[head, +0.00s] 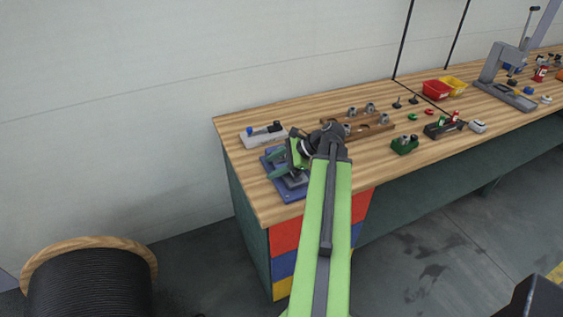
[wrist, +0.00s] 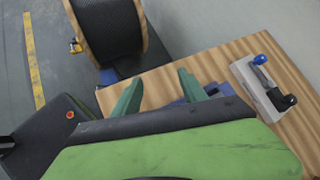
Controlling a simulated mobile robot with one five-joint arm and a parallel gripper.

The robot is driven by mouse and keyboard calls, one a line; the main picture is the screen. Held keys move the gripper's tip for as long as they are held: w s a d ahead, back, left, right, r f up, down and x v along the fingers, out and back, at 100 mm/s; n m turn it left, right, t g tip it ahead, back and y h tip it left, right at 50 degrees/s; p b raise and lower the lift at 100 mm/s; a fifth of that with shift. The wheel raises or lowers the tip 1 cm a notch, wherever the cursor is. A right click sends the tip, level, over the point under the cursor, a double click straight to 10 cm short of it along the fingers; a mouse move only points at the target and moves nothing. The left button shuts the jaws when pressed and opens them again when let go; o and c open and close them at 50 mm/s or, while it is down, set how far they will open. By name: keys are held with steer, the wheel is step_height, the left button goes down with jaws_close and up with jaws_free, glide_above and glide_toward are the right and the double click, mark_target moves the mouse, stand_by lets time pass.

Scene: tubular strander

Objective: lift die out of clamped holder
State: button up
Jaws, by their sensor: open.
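A blue-based fixture with grey parts (head: 293,186) stands near the left front of the wooden bench; it looks like the holder. My gripper (head: 278,163) is open above it and covers much of it. In the wrist view my gripper's two green fingers (wrist: 160,80) are spread apart, with wood showing between them. A bit of the blue fixture (wrist: 194,91) shows by the right finger; the rest is hidden behind my gripper's body. I cannot make out a die in this fixture.
A grey block with a blue knob and a black-tipped lever (head: 264,137) stands behind the fixture. A wooden rack with grey cylinders (head: 372,130) and a green block (head: 405,145) are to the right. A cable spool (head: 90,280) stands on the floor at left.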

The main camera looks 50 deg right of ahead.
steer(key=s+d+r+m+t+h+b, duration=0.1)
steer(key=s+d+r+m+t, duration=0.15)
steer(key=s+d+m, duration=0.35)
steer(key=s+d+r+m+t+h+b, duration=0.1)
steer(key=s+d+r+m+t+h, duration=0.15)
steer(key=s+d, duration=0.45)
steer(key=shift+m+y, duration=0.35)
steer(key=shift+y, duration=0.1)
steer(key=b+x, duration=0.1)
steer(key=x, duration=0.3)
steer(key=b+x, duration=0.2)
steer(key=x, duration=0.2)
steer(key=d+b+x, duration=0.1)
steer(key=x, duration=0.4)
steer(key=shift+d+f, duration=0.15)
steer(key=shift+f, duration=0.2)
steer(key=shift+w, duration=0.2)
steer(key=b+x, duration=0.2)
steer(key=x, duration=0.3)
steer(key=shift+w+d+f, duration=0.1)
jaws_close()
